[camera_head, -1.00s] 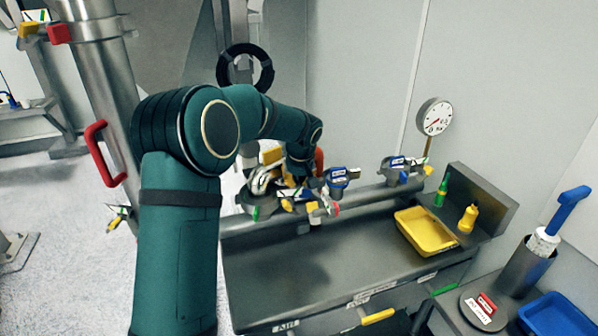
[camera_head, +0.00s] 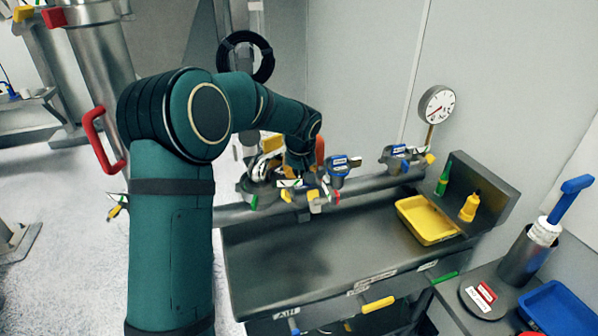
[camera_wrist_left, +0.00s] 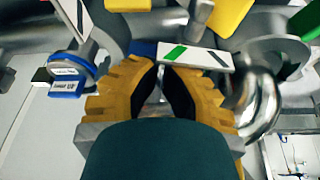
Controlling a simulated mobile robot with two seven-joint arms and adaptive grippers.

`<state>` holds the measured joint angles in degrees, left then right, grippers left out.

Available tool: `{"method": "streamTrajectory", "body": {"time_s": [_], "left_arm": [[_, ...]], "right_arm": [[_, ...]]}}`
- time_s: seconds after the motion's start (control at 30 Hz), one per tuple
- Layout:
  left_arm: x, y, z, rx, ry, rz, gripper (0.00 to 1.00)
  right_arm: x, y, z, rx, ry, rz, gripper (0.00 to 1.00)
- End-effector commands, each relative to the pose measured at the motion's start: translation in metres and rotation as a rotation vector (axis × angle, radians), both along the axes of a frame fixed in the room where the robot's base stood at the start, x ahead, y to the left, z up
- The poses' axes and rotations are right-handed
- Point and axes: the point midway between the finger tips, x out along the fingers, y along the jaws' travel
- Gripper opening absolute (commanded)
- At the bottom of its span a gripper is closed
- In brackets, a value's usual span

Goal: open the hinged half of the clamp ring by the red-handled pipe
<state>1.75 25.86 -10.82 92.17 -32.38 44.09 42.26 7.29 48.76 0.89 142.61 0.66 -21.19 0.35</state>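My left gripper (camera_head: 298,172) is low over the fittings at the left end of the horizontal pipe. In the left wrist view its yellow fingers with black pads (camera_wrist_left: 161,66) have tips close together, with a narrow gap. A white tag with green and black stripes (camera_wrist_left: 196,56) lies at the tips; contact is unclear. A shiny curved metal part (camera_wrist_left: 264,112) is right of the fingers. A ring-like metal fitting (camera_head: 257,188) sits beside the gripper, partly hidden by my arm. An upright red-orange handle (camera_head: 320,150) stands just behind the gripper. My right gripper is not in view.
A large steel pipe with a red handle (camera_head: 97,140) stands left of my arm. Blue-topped clamps (camera_head: 338,166) sit along the pipe to the right. A yellow tray (camera_head: 428,218) and yellow bottle (camera_head: 469,207) stand on the bench, whose front left is clear.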

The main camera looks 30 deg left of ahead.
Motion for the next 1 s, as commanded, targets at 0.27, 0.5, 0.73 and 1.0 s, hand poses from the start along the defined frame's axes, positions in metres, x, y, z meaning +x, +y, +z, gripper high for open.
{"method": "streamTrajectory", "body": {"time_s": [0.27,0.5,0.73,1.0], "left_arm": [[-0.029,-0.015,-0.001,-0.002,-0.002,-0.18,0.0],[-0.066,-0.025,0.0,-0.002,-0.001,-0.406,0.0],[-0.103,-0.027,0.001,-0.002,0.0,-0.621,0.0],[-0.145,-0.02,0.0,-0.003,-0.002,-0.862,0.0]], "right_arm": [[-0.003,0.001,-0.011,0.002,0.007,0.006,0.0],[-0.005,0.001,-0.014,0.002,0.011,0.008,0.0],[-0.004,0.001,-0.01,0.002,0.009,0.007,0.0],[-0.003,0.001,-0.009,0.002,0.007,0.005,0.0]]}}
